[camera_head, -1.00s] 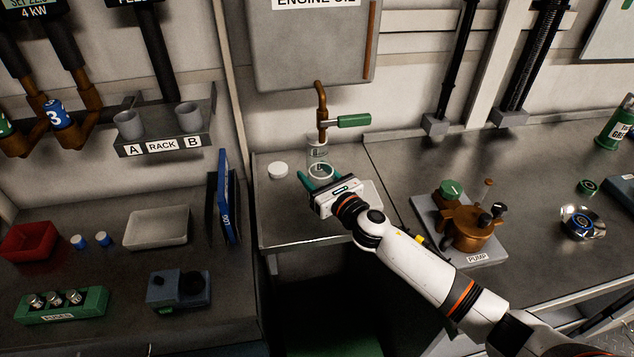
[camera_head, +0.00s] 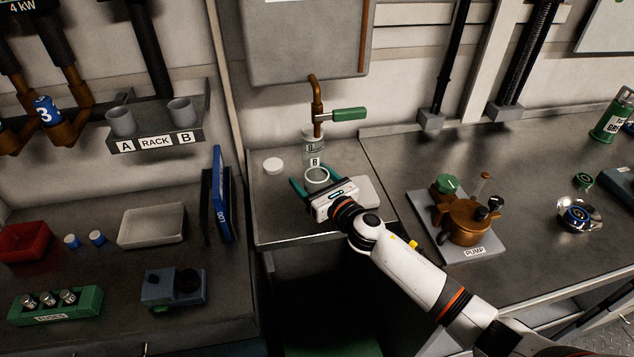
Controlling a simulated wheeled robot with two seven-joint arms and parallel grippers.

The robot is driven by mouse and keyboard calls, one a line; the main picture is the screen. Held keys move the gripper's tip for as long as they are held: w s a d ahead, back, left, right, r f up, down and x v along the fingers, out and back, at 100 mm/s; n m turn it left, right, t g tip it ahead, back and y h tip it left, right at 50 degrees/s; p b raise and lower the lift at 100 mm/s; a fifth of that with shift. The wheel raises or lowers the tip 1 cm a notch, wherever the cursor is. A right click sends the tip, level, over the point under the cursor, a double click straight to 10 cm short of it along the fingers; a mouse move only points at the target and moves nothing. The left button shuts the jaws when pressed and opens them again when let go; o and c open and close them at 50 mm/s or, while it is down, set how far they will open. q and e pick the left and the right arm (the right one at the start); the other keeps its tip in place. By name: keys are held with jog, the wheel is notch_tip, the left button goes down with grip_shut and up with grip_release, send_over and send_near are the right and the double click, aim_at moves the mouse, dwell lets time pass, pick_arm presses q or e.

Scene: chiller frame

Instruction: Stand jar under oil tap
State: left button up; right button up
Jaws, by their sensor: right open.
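A clear glass jar (camera_head: 313,148) stands upright on the bench beneath the spout of the brown oil tap (camera_head: 317,98), which has a green handle (camera_head: 349,114). The tap partly covers the jar's top. A small label B shows low at its front. My right gripper (camera_head: 320,180) is open in front of the jar, its green fingers spread and apart from it. A pale ring shows between the fingers; I cannot tell what it belongs to. My left gripper is not in view.
A white lid (camera_head: 273,165) lies left of the jar. The engine oil tank (camera_head: 305,45) hangs above. A copper pump (camera_head: 465,218) stands on a plate at the right. A blue binder (camera_head: 221,195) stands at the left. Bare bench lies left of my gripper.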

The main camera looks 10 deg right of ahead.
jog(key=b+v, duration=0.1)
jog(key=v, duration=1)
jog(key=shift+s+d+r, duration=0.1)
jog(key=shift+s+d, duration=0.05)
jog(key=shift+s, duration=0.35)
